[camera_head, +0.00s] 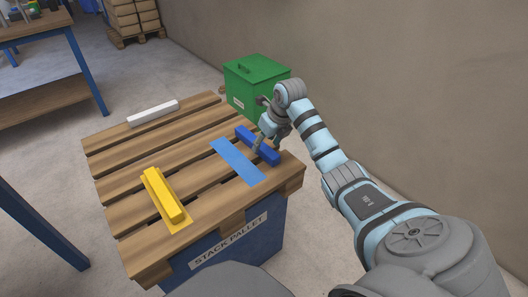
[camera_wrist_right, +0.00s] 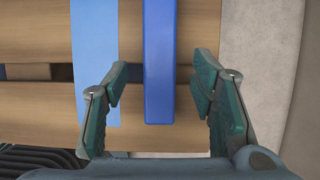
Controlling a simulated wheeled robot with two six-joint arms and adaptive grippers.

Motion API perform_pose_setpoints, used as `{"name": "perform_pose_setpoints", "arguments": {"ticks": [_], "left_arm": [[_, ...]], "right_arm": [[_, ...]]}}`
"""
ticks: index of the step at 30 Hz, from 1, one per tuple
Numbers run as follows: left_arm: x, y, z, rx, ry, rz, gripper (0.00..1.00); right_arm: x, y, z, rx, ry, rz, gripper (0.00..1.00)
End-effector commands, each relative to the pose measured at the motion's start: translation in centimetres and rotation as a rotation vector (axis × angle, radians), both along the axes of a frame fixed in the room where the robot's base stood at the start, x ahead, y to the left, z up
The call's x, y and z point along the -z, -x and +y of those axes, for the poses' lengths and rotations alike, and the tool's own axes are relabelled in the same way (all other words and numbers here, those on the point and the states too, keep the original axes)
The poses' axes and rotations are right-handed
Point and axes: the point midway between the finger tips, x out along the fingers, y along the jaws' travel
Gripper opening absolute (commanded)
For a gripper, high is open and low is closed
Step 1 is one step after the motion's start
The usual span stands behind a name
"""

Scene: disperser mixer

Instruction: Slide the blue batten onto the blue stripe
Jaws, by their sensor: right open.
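The blue batten (camera_head: 257,145) lies on the wooden pallet top, just right of the light blue stripe (camera_head: 238,162) and roughly parallel to it, with a narrow strip of wood between them. My right gripper (camera_head: 266,150) is over the batten's near part. In the right wrist view my open right gripper (camera_wrist_right: 158,97) has one finger on each side of the blue batten (camera_wrist_right: 159,60), with gaps on both sides. Its left finger is over the blue stripe (camera_wrist_right: 97,50). My left gripper is not in view.
A yellow batten (camera_head: 162,192) lies on a yellow stripe (camera_head: 178,224) at the left. A white batten (camera_head: 153,113) lies at the pallet's far edge. The slatted pallet (camera_head: 115,163) has gaps between boards. A green bin (camera_head: 256,85) stands behind, near the wall.

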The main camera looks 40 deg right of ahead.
Motion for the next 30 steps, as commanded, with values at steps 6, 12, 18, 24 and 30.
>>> {"name": "perform_pose_setpoints", "arguments": {"ticks": [6, 12, 18, 24, 30], "left_arm": [[-0.7, -1.7, -0.4, 0.007, 0.005, -0.003, 0.51], [-0.9, -1.8, -0.5, 0.008, 0.006, -0.003, 0.51], [-0.9, -1.8, -0.5, 0.008, 0.006, -0.003, 0.51], [-0.9, -1.8, -0.5, 0.008, 0.006, -0.003, 0.51], [-1.4, -1.8, -0.4, 0.008, 0.006, -0.002, 0.51]], "right_arm": [[2.5, -1.0, 0.0, 0.0, 0.0, 0.0, 0.52], [2.5, -1.1, 0.0, -0.001, 0.0, -0.001, 0.52], [2.5, -1.1, 0.0, -0.001, -0.001, -0.001, 0.28], [2.5, -1.1, 0.0, -0.001, -0.001, -0.001, 0.0], [2.4, -1.1, 0.6, -0.003, -0.002, -0.001, 0.0]]}}
